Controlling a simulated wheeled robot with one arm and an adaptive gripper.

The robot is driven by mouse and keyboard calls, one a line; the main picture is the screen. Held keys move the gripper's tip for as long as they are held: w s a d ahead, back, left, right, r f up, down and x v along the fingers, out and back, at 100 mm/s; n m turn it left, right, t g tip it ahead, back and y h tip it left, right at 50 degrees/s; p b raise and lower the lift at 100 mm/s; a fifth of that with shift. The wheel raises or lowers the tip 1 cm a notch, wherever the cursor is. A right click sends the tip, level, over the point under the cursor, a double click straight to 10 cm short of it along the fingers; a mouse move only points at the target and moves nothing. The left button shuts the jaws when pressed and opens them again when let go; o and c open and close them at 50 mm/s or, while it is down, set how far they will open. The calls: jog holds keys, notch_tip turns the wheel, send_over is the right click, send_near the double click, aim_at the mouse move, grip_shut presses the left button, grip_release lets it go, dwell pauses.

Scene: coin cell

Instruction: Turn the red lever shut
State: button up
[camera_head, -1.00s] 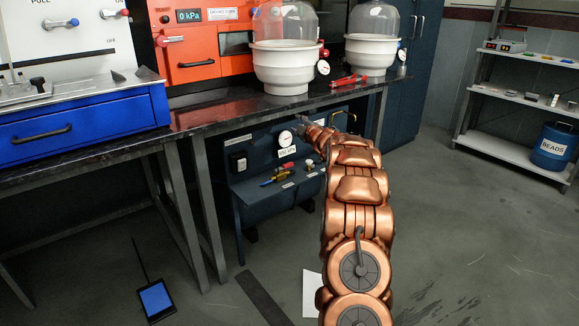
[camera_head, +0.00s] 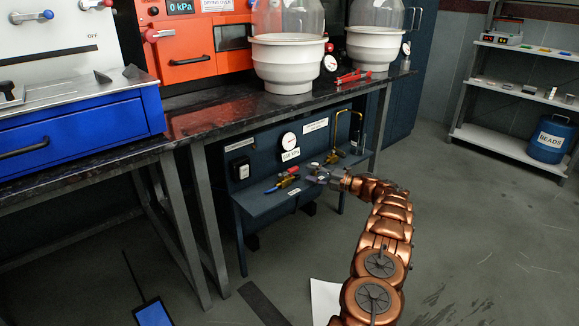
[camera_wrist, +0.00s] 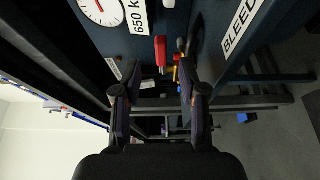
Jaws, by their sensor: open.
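The red lever (camera_head: 290,171) belongs to a small brass valve on the dark blue panel under the bench. In the wrist view the red lever (camera_wrist: 160,52) shows ahead of the fingers, near the middle and upper part of the picture. My gripper (camera_head: 312,174) is just right of the valves in the head view. In the wrist view my gripper (camera_wrist: 159,82) has its two fingers apart with nothing between them, and the lever looks apart from both. A blue lever (camera_head: 287,182) sits just below the red one.
A pressure gauge (camera_head: 289,140) is above the valves, with a "650 kPa" label (camera_wrist: 138,17). A "BLEED" label (camera_wrist: 243,26) is at the right in the wrist view. A bent brass pipe (camera_head: 349,118) rises right of my gripper. The bench top (camera_head: 215,118) overhangs the panel.

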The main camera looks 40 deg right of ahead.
aim_at(298, 170)
jog(key=shift+w+a+f, duration=0.15)
jog(key=shift+w+a, duration=0.05)
jog(key=shift+w, duration=0.1)
jog(key=b+x, duration=0.2)
jog(key=x, duration=0.3)
jog(key=shift+w+d, duration=0.1)
jog(key=shift+d, duration=0.05)
jog(key=shift+x, duration=0.8)
jog(key=shift+c, duration=0.4)
grip_shut()
